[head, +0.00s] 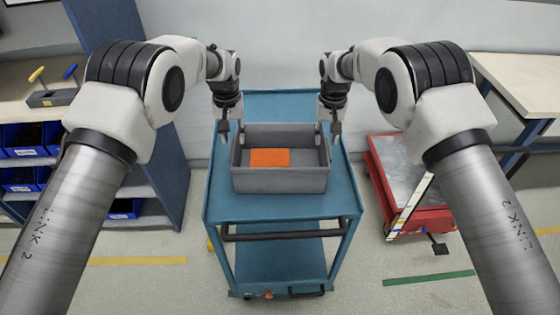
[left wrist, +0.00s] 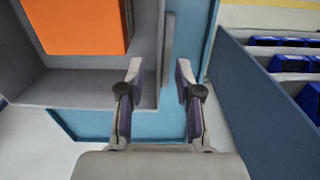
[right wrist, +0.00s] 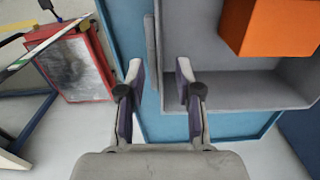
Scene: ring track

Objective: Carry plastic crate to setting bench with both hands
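The grey plastic crate (head: 280,180) sits upright on the top of a blue trolley (head: 285,207), with an orange block (head: 269,157) inside it. My left gripper (head: 224,128) is at the crate's left side, pointing down. In the left wrist view its fingers (left wrist: 158,82) are open, with the crate's side lip (left wrist: 168,50) between and beyond them. My right gripper (head: 336,130) is at the crate's right side. In the right wrist view its fingers (right wrist: 160,80) are open around the line of the other lip (right wrist: 151,50). I cannot tell which bench is the setting bench.
A wood-topped bench (head: 520,80) stands at the right, and a red cart (head: 405,180) beside the trolley. At the left, a shelved bench (head: 30,110) holds blue bins (head: 25,138) and a T-handle tool stand (head: 52,97). The floor in front is clear.

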